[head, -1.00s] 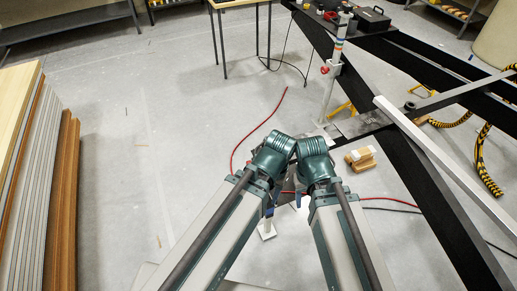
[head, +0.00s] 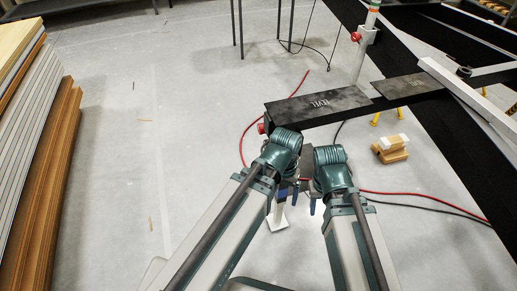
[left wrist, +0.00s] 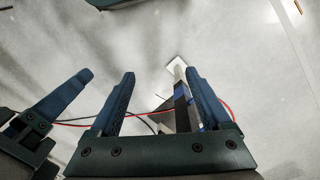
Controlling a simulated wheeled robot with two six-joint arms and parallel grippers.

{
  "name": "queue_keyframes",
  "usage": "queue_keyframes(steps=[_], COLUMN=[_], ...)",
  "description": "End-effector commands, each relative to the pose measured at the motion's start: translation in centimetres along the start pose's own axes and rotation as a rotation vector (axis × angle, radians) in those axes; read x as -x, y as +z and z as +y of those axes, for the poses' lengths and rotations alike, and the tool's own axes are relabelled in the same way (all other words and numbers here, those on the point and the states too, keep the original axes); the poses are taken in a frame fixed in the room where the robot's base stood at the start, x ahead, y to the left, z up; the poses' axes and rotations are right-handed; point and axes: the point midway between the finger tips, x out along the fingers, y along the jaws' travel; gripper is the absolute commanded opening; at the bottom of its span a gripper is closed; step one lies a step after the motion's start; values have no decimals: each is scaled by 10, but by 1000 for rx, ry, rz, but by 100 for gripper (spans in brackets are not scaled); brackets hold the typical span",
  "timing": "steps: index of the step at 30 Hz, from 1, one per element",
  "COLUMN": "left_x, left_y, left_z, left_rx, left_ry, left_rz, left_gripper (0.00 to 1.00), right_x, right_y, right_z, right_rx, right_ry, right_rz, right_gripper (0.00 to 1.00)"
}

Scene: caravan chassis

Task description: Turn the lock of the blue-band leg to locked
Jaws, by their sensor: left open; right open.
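The blue-band leg shows in the left wrist view as a pale post with a blue band (left wrist: 182,97), ending in a white foot plate. It appears between my left gripper's fingers, closer to the right one; contact cannot be told. In the head view its foot (head: 277,222) shows below my grippers, and its upper part is hidden by my arms. A red knob (head: 262,128) shows at the near beam end, beside my left arm; its lock setting cannot be read. My left gripper (head: 283,192) is open. My right gripper (head: 311,203) is open close beside it, mostly hidden.
The black chassis beam (head: 325,106) with a labelled plate lies just beyond my arms. Another leg with a red knob (head: 355,37) stands farther back. Wooden blocks (head: 390,149) and a red cable (head: 420,194) lie on the floor. Stacked boards (head: 45,180) stand at left; floor between is clear.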

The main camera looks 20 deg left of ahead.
Motion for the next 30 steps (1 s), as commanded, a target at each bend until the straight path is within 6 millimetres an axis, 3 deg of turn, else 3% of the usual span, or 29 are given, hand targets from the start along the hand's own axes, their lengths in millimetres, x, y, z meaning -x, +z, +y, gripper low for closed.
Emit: queue_keyframes(steps=[1,3,8,12,17,20,24,30], left_x=[-38,-60,-103,-125,-103,-80,-43,10], left_y=[-5,-8,-21,-45,-79,-101,-121,-128], left_z=[-3,-5,-10,-23,-50,-80,-131,-214], left_rx=[21,53,175,424,785,1005,1247,1455], left_ry=[14,39,131,321,625,839,1127,1498], left_rz=[-1,-3,-13,-39,-100,-157,-251,-398], left_gripper=[82,82,82,82,82,82,82,82], right_x=[-38,-60,-107,-142,-154,-163,-174,-188], right_y=[-2,-4,-6,-8,-9,-10,-10,-11], right_z=[-4,-6,-10,-14,-15,-16,-17,-19], right_rx=[1,1,2,2,0,-1,-3,-6], right_ry=[0,1,1,2,1,1,1,0], right_rz=[0,1,1,2,2,2,2,2], right_gripper=[50,50,50,50,50,50,50,50])
